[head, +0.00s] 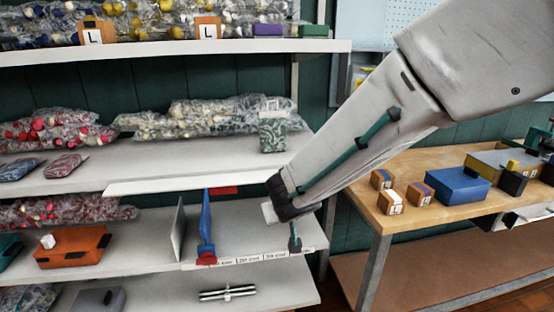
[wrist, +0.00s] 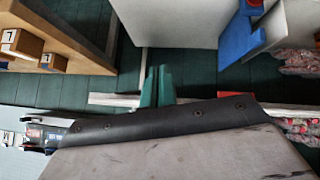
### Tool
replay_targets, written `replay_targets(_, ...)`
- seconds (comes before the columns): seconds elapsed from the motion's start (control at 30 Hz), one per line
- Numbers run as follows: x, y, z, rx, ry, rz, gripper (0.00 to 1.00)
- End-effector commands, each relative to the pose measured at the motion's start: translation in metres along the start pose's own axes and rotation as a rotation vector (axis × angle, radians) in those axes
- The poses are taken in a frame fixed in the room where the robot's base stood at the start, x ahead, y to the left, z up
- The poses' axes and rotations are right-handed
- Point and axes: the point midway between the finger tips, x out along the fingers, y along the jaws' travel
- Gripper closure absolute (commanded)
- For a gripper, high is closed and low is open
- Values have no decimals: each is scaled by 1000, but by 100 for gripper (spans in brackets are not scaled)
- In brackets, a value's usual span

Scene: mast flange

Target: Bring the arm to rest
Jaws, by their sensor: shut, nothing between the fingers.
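My arm reaches down from the upper right in the head view, and its end is in front of the shelf rack's front edge. My gripper (head: 295,243) hangs at the arm's end, near the labelled lower shelf (head: 270,236). Its small teal fingers also show in the wrist view (wrist: 157,86). They are together with nothing between them. A blue upright panel with a red foot (head: 206,226) stands on that shelf to the left of my gripper, apart from it. The panel's blue side shows at the top right of the wrist view (wrist: 240,38).
A wooden table (head: 430,180) at the right holds small labelled boxes (head: 391,202) and a blue bin (head: 458,184). Bagged goods (head: 210,118) and a patterned box (head: 272,134) sit on the shelf above. An orange bin (head: 72,258) is at the left.

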Motion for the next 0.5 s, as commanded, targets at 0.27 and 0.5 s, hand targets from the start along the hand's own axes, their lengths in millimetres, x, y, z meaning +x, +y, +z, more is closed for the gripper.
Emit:
replay_targets(0.27, -79, 121, 75, -140, -350, 274, 100)
replay_targets(0.5, -191, 170, 167, -40, -714, 138, 100)
